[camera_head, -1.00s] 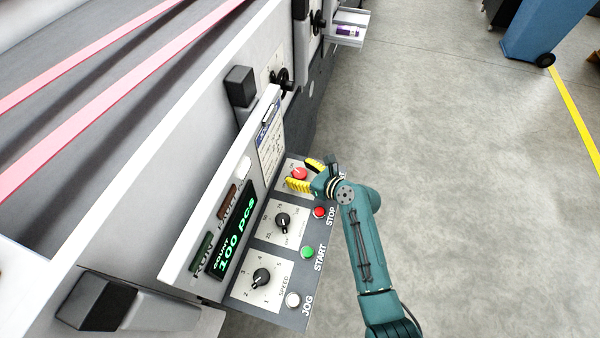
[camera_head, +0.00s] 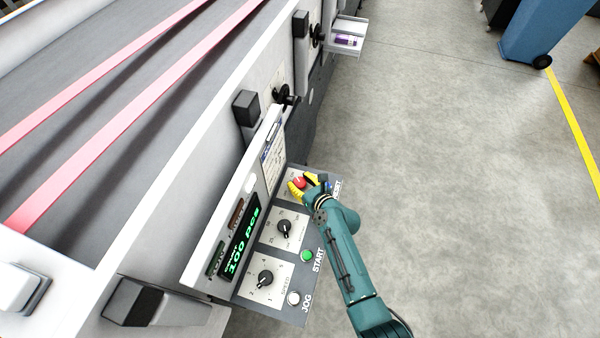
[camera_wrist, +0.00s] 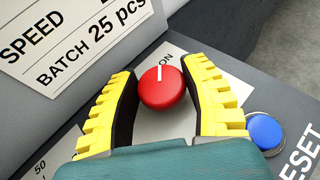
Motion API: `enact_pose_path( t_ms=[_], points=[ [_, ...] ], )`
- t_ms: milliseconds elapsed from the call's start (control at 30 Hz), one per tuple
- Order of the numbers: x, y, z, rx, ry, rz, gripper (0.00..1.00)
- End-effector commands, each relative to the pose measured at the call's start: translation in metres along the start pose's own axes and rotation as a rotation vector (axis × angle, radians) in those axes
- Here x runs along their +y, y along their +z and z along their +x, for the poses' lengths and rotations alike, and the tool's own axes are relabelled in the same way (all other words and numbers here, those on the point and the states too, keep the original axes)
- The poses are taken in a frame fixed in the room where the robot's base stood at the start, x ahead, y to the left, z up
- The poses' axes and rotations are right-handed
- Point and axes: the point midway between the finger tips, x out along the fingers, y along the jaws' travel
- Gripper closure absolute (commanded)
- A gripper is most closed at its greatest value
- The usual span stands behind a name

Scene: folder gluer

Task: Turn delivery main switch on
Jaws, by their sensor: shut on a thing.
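The delivery main switch is a round red knob (camera_head: 299,182) on the far end of the sloped grey control panel (camera_head: 302,219). In the wrist view the red knob (camera_wrist: 162,88) has a white pointer mark directed at the top of the picture. The gripper also shows in the wrist view (camera_wrist: 163,84), with the fingers hiding parts of the panel lettering.
A blue RESET button (camera_wrist: 264,131) sits close to the right finger. Two black dials (camera_head: 284,228), a green START button (camera_head: 307,256) and a white JOG button (camera_head: 293,298) are nearer. An upright display panel (camera_head: 239,245) borders the left. Open floor lies right.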

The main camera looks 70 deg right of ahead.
Motion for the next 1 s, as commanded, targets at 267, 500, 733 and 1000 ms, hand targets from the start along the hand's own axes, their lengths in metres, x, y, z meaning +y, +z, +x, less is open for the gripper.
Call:
enact_pose_path(
  t_ms=[267,500,733,1000],
  points=[
    [0.002,0.001,-0.003,0.006,-0.103,0.044,0.89],
    [0.001,-0.004,-0.002,0.003,-0.116,0.047,0.90],
    [0.001,-0.004,-0.002,0.003,-0.115,0.047,0.35],
    [0.001,-0.002,-0.002,0.001,-0.115,0.046,0.30]
  ],
)
